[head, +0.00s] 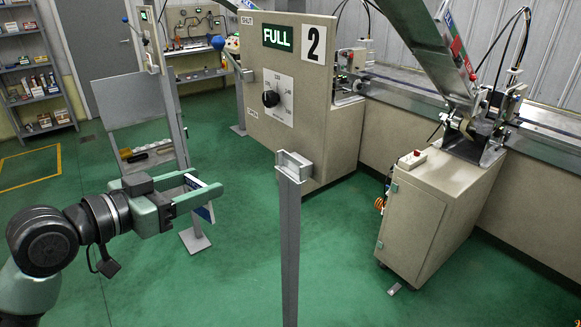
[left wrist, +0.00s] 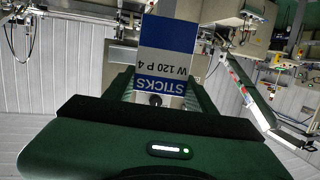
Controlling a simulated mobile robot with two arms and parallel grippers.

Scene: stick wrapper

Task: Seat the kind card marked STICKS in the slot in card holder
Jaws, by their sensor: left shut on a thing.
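The kind card (head: 206,212) is white with blue bands. In the left wrist view the card (left wrist: 166,62) shows upside down and reads STICKS and W 120 P 4. My left gripper (head: 207,186) is shut on the card at the left of the head view, holding it above the floor. A grey post with a small metal holder (head: 293,163) on top, which looks like the card holder, stands to the right of my gripper, apart from the card. Its slot is too small to make out. My right gripper is not in view.
A beige cabinet (head: 270,130) marked FULL and 2, with a black knob, stands behind the post. A beige machine stand (head: 440,205) is at the right. A grey stand (head: 135,95) rises behind my left gripper. Green floor lies open between my gripper and the post.

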